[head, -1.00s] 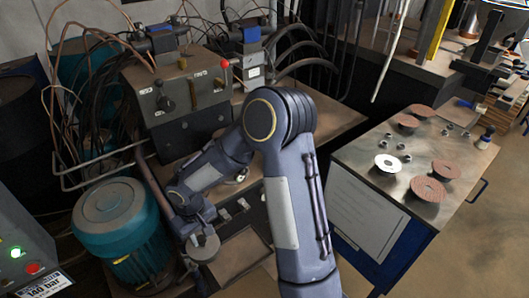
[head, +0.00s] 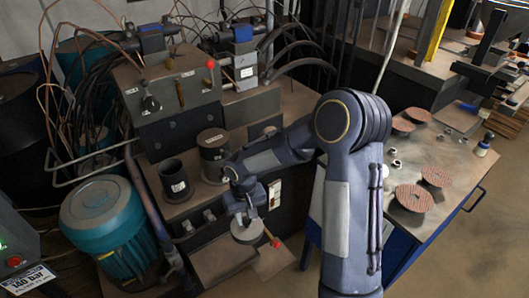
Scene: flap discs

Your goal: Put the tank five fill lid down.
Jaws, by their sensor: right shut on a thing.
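My right gripper (head: 244,217) is at the front of the machine, low in the middle of the head view. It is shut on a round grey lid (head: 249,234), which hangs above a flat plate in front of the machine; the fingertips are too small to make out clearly. An open dark cylindrical neck (head: 174,184) with a white label stands on the machine's ledge, left of the gripper. A wider dark cylinder (head: 212,147) with a label stands behind it. The label numbers are too small to read. My left gripper is not in view.
A teal motor (head: 104,222) stands at the left. A grey valve block (head: 170,92) with levers and hoses is behind. A bench (head: 456,172) with several reddish flap discs (head: 411,197) is at the right. The flat plate (head: 220,262) below the lid looks mostly clear.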

